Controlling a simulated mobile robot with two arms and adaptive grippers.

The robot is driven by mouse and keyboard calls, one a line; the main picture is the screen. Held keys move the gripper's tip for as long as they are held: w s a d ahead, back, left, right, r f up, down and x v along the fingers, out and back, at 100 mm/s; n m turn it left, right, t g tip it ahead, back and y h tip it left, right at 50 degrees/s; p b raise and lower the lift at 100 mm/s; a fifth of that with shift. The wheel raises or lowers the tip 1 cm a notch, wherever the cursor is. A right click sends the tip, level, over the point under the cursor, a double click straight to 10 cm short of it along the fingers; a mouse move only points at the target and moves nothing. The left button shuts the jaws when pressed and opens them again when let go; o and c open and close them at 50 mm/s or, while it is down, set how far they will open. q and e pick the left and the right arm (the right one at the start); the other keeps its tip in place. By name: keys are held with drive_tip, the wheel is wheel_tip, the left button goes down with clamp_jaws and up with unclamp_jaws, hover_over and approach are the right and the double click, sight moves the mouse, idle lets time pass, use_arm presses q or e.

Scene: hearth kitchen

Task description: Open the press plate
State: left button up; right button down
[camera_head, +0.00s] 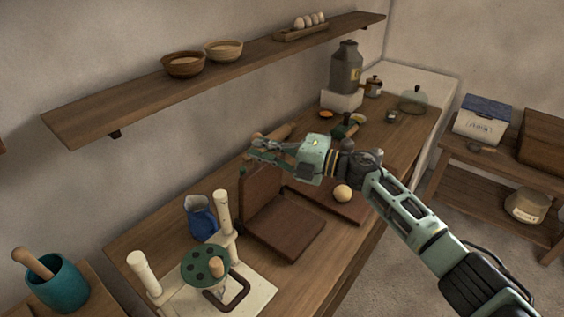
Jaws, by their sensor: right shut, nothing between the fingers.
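A dark wooden press stands on the counter in the middle of the head view. Its flat base (291,233) lies on the counter, and its upper plate (262,192) stands about upright along the base's left side, so the press is open. My right gripper (262,147) is shut and empty. It is over the upper plate's top edge; I cannot tell whether it touches the plate. My left gripper is not in view.
A dough ball (342,193) sits on a board right of the press. A blue jug (201,216) and a white stand with a green perforated disc (204,264) are at the left. A metal can (345,70) stands farther back. A shelf (140,103) runs above the counter.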

drive_tip(key=shift+h, duration=0.6)
drive_tip(key=w+a, duration=0.1)
drive_tip(key=w+a+b, duration=0.1)
drive_tip(key=a, duration=0.1)
drive_tip(key=shift+w+a+r, duration=0.1)
drive_tip(key=shift+a+r, duration=0.05)
drive_tip(key=shift+a, duration=0.05)
drive_tip(key=shift+w+a+r+b, duration=0.1)
drive_tip(key=shift+w+a+b, duration=0.65)
drive_tip(key=shift+a+b, duration=0.3)
